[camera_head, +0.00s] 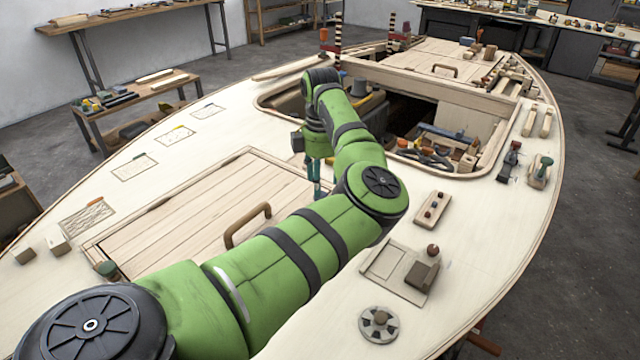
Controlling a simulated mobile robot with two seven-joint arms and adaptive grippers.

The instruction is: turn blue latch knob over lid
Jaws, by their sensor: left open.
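The pale planked lid (190,225) lies flat and closed in the near left of the hull deck, with a curved wooden handle (247,224) on it. A small dark green-teal knob (107,269) sits at the lid's near left corner. I cannot make out a clearly blue latch knob; my left arm covers part of the lid's right side. My left gripper (316,188) points down near the lid's far right corner, its teal fingers open. Whether its tips touch anything is too small to tell. My right gripper is not in view.
Beyond the gripper is an open cockpit well (430,120) with tools and blocks inside. On the right deck lie a block with pegs (431,209), a wooden panel with a dark block (385,268) and a round grey fitting (379,324).

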